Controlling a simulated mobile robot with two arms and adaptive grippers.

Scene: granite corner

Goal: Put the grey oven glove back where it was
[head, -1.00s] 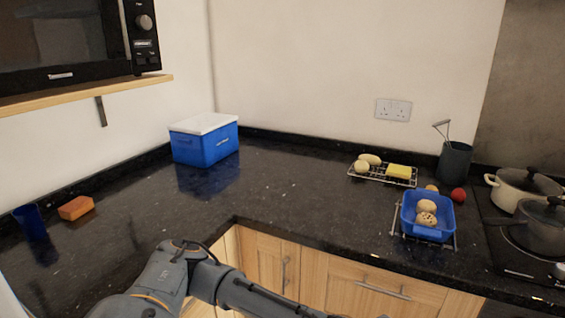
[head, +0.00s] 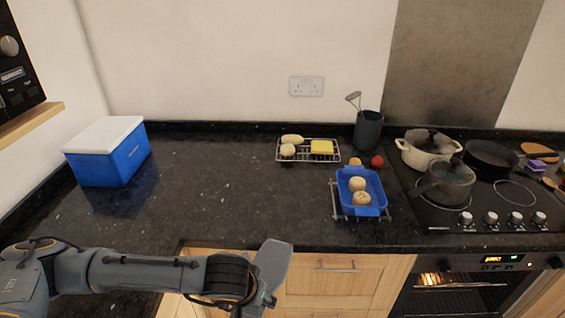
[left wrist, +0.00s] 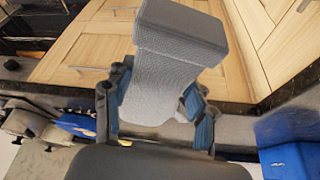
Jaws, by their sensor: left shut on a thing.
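The grey oven glove (left wrist: 175,70) is a pale, knitted-looking cloth piece with a thicker, squared end. In the left wrist view it lies between the fingers of my left gripper (left wrist: 157,118), which is shut on it. The glove stands out beyond the fingertips, with wooden cupboard fronts behind it. In the head view my left arm reaches in from the left, over the counter's front edge. A grey shape at its wrist end shows there, but I cannot tell whether it is glove or gripper. My right gripper is not in view.
A blue box with a white lid (head: 110,152) stands at the counter's back left. A wire rack (head: 308,150) holds food, and a blue dish (head: 362,206) holds round items. Pots stand on the hob (head: 480,200) at right. The middle counter (head: 220,180) is clear.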

